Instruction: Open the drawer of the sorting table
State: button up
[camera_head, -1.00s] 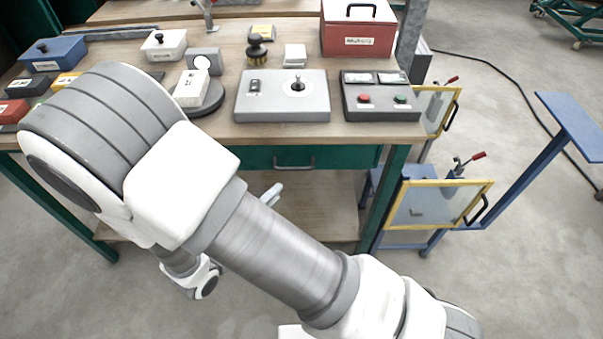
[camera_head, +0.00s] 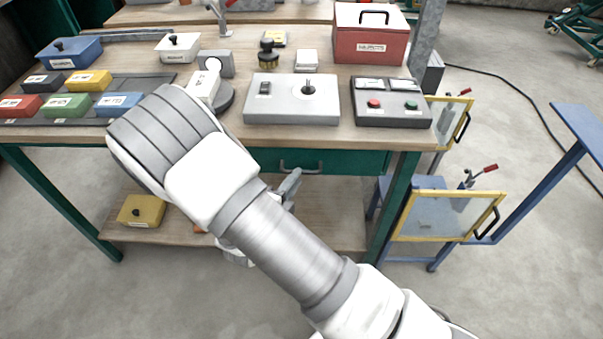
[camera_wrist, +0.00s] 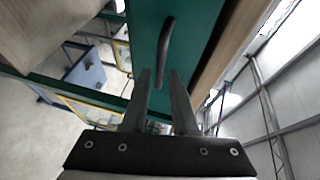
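The sorting table (camera_head: 330,135) has a green drawer (camera_head: 345,162) under its top, with a dark bar handle (camera_head: 302,167) on the front. The drawer looks shut. In the wrist view the green drawer front (camera_wrist: 145,45) and its curved dark handle (camera_wrist: 166,50) lie ahead of my gripper (camera_wrist: 162,75). My two fingers are apart with a gap between them, and the handle's near end lines up with this gap. I cannot tell whether the fingers touch it. In the head view my gripper (camera_head: 290,185) is partly hidden by my arm, just below the handle.
On the table top stand a joystick box (camera_head: 270,112), a button box (camera_head: 390,116), a red toolbox (camera_head: 370,45) and several coloured boxes. Yellow-framed clear panels (camera_head: 405,215) stand right of the table. A yellow box (camera_head: 140,208) sits on the lower shelf. The floor in front is clear.

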jog(key=shift+x, duration=2.15)
jog(key=shift+c, duration=0.3)
grip_shut()
